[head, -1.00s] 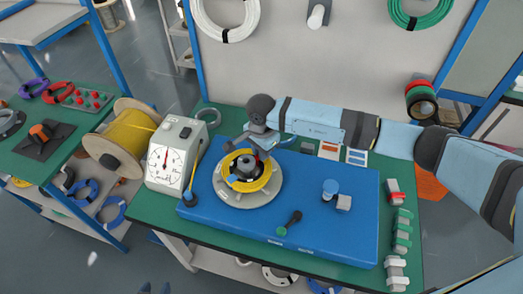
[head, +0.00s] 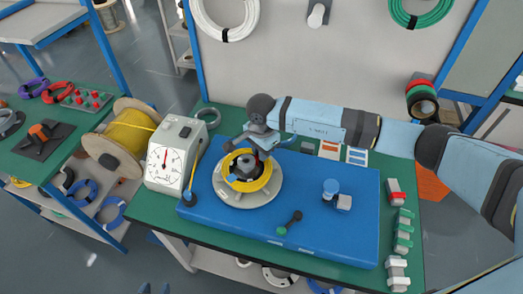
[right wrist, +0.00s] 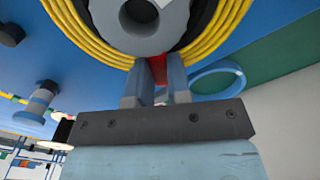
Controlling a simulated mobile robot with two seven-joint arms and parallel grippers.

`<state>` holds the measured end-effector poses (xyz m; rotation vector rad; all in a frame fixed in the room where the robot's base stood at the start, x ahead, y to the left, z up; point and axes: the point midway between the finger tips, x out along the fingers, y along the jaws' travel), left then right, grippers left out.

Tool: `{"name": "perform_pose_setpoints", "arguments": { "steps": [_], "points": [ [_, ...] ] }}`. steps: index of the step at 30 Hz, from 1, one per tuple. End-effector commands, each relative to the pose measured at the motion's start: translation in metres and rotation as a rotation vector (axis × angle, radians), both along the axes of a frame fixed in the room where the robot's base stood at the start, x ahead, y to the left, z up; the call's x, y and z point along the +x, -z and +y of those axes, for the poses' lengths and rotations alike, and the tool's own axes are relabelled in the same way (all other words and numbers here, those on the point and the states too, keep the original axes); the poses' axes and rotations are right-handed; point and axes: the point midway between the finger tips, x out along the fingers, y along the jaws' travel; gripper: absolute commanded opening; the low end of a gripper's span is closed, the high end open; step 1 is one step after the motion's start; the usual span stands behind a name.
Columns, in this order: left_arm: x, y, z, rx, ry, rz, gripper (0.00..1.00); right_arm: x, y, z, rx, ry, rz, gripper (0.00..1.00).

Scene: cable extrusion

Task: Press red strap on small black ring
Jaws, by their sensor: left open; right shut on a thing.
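My right gripper (head: 256,150) reaches down onto the turntable (head: 232,195), at the far side of the yellow cable coil (head: 263,181). It is shut on the red strap (right wrist: 158,68), which shows between its fingers (right wrist: 154,88) in the right wrist view, right beside the coil's edge. A dark black ring (right wrist: 197,20) lies inside the coil, around a grey hub (right wrist: 133,38); I cannot tell whether the strap touches it. Only the tips of my left gripper (head: 155,289) show at the bottom edge of the head view; they are apart and empty.
The turntable stands on a blue board (head: 330,235) on a green-topped bench. A dial box (head: 172,160) stands to its left. The board's front right is clear.

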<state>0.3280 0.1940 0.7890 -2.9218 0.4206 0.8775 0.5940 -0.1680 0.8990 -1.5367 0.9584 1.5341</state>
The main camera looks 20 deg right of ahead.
Motion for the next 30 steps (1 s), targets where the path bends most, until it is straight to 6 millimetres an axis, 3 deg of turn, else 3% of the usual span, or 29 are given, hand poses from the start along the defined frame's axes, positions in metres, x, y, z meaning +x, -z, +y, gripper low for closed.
{"name": "perform_pose_setpoints", "arguments": {
  "steps": [6, 7, 11, 20, 30],
  "points": [
    [0.000, 0.000, 0.000, 0.000, 0.000, 0.000, 0.43, -0.002, 0.003, 0.000, -0.002, -0.001, 0.004, 0.04],
    [0.000, 0.000, 0.000, 0.000, 0.000, 0.000, 0.43, -0.002, 0.003, 0.000, -0.002, -0.001, 0.004, 0.20],
    [0.000, 0.000, 0.000, 0.000, 0.000, 0.000, 0.43, -0.002, 0.003, 0.000, -0.002, -0.001, 0.004, 0.47],
    [0.000, -0.001, 0.000, 0.000, 0.000, 0.000, 0.43, -0.002, 0.001, -0.001, -0.002, 0.000, 0.004, 0.47],
    [0.000, -0.016, 0.000, 0.000, 0.000, 0.000, 0.43, 0.000, -0.032, 0.000, 0.000, 0.000, 0.001, 0.47]
  ]
}}
